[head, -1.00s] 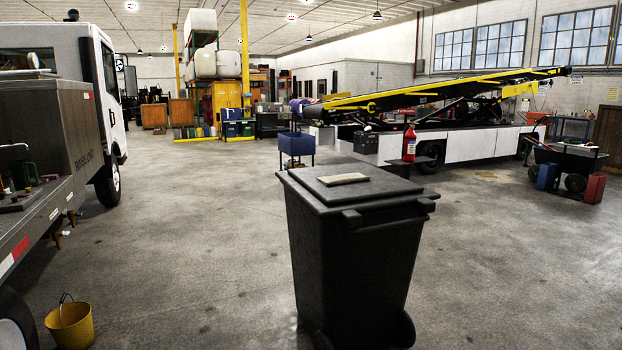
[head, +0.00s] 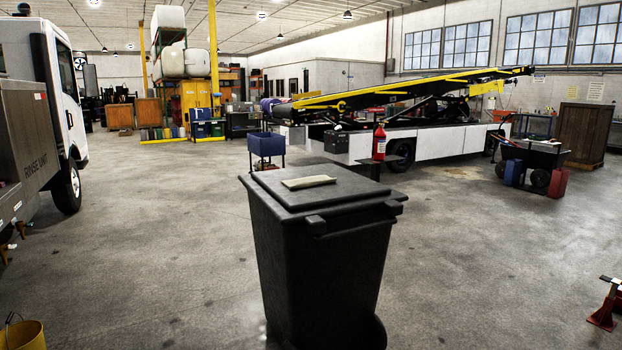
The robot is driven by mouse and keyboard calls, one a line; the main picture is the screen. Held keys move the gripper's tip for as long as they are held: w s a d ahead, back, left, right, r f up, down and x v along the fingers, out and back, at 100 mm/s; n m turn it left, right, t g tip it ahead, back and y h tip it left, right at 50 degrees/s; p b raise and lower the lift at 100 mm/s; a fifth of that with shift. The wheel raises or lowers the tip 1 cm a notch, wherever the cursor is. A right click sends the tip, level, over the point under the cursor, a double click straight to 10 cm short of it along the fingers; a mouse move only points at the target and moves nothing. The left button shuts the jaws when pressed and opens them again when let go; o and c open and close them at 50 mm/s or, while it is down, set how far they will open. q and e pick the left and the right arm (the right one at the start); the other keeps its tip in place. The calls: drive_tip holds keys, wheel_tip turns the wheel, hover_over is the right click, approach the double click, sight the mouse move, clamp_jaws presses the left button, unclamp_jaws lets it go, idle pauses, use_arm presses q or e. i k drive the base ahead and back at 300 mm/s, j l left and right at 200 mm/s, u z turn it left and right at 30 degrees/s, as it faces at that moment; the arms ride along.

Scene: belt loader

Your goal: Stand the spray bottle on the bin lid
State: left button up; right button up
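The black wheeled bin (head: 320,265) stands upright on the floor in front of me, a little right of the picture's middle. Its lid (head: 345,192) is shut, and a pale, flat, folded cloth-like piece (head: 309,182) lies on it. I cannot make out a spray bottle in the head view. Neither of my grippers is in view.
A truck body marked "RINSE UNIT" (head: 22,150) stands at left, with a yellow bucket (head: 25,337) below it. The belt loader (head: 430,140), a red extinguisher (head: 379,143) and a cart (head: 540,155) are behind. A red stand (head: 604,312) is at the right edge. Open floor surrounds the bin.

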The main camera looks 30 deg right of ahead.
sight(365, 184)
drive_tip(key=i+l, duration=0.25)
drive_tip(key=l, duration=0.25)
drive_tip(key=i+l+z, duration=0.1)
drive_tip(key=i+l, duration=0.2)
drive_tip(key=l, duration=0.2)
drive_tip(key=i+l, duration=0.25)
drive_tip(key=l, duration=0.2)
drive_tip(key=i+l+z, duration=0.1)
drive_tip(key=i+l, duration=0.2)
drive_tip(key=l, duration=0.15)
drive_tip(key=i+l, duration=0.3)
drive_tip(key=l, duration=0.15)
drive_tip(key=l+z, duration=0.05)
